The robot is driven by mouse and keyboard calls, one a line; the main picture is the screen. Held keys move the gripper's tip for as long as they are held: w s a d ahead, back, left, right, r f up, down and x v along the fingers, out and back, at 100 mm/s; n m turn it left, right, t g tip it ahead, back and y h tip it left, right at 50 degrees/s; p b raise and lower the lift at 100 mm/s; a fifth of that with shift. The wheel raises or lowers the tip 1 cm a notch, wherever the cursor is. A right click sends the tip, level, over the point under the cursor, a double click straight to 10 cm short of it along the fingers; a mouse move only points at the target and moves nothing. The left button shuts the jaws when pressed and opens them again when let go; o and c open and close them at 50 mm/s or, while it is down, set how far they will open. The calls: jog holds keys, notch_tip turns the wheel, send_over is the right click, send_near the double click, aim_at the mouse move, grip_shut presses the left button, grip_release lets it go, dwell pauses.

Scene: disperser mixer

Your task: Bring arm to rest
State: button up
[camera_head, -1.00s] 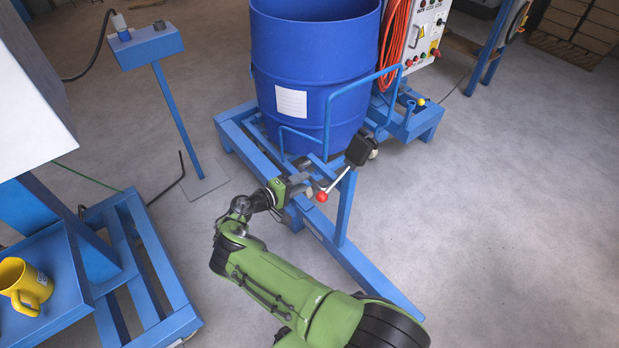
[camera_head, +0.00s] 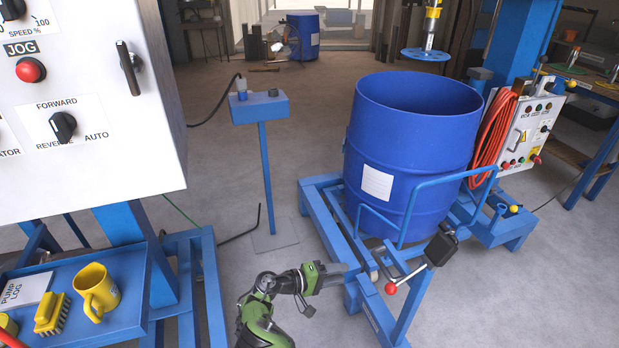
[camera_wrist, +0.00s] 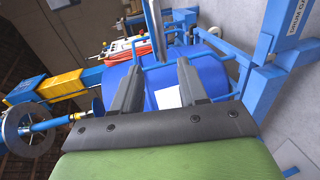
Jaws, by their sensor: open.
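My green arm reaches up from the bottom of the head view. My gripper (camera_head: 333,273) is at its end, in front of the blue frame that holds the drum. In the wrist view my gripper (camera_wrist: 156,84) shows two dark fingers spread apart with nothing between them. A lever with a red ball knob (camera_head: 391,288) and a black block (camera_head: 441,248) sits just right of the gripper in the head view. I cannot tell whether the gripper touches the blue frame (camera_head: 405,310).
The blue drum (camera_head: 420,150) stands behind the gripper, below a mixer disc (camera_head: 425,54). A white control cabinet (camera_head: 90,100) and a blue tray (camera_head: 120,318) with a yellow mug (camera_head: 97,291) are at the left. A blue pedestal (camera_head: 265,170) stands between. Grey floor is open at lower right.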

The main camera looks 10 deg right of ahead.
jog(key=s+d+r+m+g+y, duration=0.1)
jog(key=s+d+r+m+y, duration=0.15)
jog(key=r, duration=0.45)
jog(key=s+d+r+m+g+y, duration=0.1)
jog(key=s+d+r+y, duration=0.2)
jog(key=r, duration=0.5)
jog(key=s+d+r+m+g+y, duration=0.1)
jog(key=s+r+y, duration=0.2)
jog(key=r+y, duration=0.3)
jog(key=s+a+r+n+t+y, duration=0.15)
jog(key=s+r, duration=0.25)
jog(key=s, duration=0.4)
jog(key=s+a+r+t+y+p, duration=0.1)
jog(key=s+a+r+t, duration=0.2)
jog(key=s, duration=0.5)
jog(key=s+a+r+n+t+y, duration=0.1)
jog(key=s+a+r, duration=0.3)
jog(key=s, duration=0.5)
notch_tip(320, 180, up, 16)
jog(key=d+p, duration=0.1)
jog(key=p, duration=1.4)
jog(key=shift+w+d+p, duration=0.2)
jog(key=shift+w+p, duration=0.1)
jog(key=shift+r, duration=0.1)
